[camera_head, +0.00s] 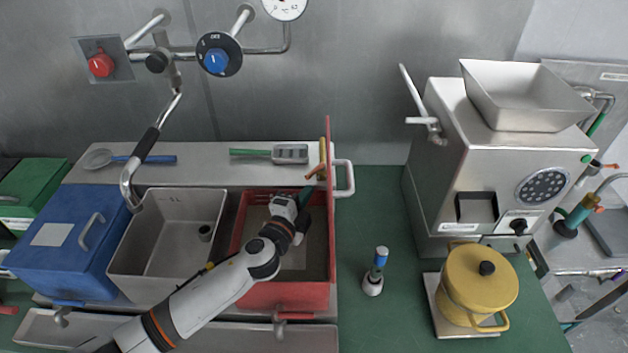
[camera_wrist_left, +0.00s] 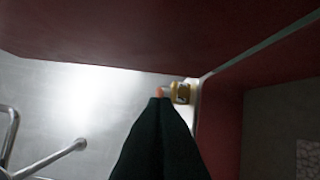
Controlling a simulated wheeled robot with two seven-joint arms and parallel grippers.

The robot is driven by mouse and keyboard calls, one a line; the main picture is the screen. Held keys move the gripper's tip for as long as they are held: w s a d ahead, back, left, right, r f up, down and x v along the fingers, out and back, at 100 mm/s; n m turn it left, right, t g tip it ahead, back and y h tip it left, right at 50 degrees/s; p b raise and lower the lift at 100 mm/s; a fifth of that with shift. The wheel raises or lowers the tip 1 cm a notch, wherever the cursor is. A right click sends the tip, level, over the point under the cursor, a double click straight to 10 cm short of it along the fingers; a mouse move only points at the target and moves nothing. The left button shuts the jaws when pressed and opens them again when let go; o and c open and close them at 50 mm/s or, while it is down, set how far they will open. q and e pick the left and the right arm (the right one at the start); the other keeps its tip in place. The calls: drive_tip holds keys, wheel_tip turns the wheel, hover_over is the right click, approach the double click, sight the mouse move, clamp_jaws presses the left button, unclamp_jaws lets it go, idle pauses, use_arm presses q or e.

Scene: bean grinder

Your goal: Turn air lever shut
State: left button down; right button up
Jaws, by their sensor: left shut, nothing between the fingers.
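A small yellow valve (camera_head: 322,150) with an orange lever (camera_head: 314,173) sits behind the red bin, by its upright red lid. In the left wrist view the brass-yellow valve (camera_wrist_left: 182,93) shows just past my fingertips, with an orange tip (camera_wrist_left: 160,91) right at them. Whether the fingers touch it I cannot tell. My left gripper (camera_head: 307,193) reaches over the back of the red bin, its dark fingers (camera_wrist_left: 160,104) shut and empty. My right gripper is not in view.
The red bin (camera_head: 290,296) is below my left arm, with its lid (camera_head: 331,215) standing close to the right. A steel bin (camera_head: 150,285) and a blue box (camera_head: 65,270) stand left.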

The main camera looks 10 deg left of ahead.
sight(314, 172)
use_arm(q)
drive_tip(key=x, duration=0.4)
drive_tip(key=shift+w+d, duration=0.1)
drive_tip(key=shift+w, duration=0.3)
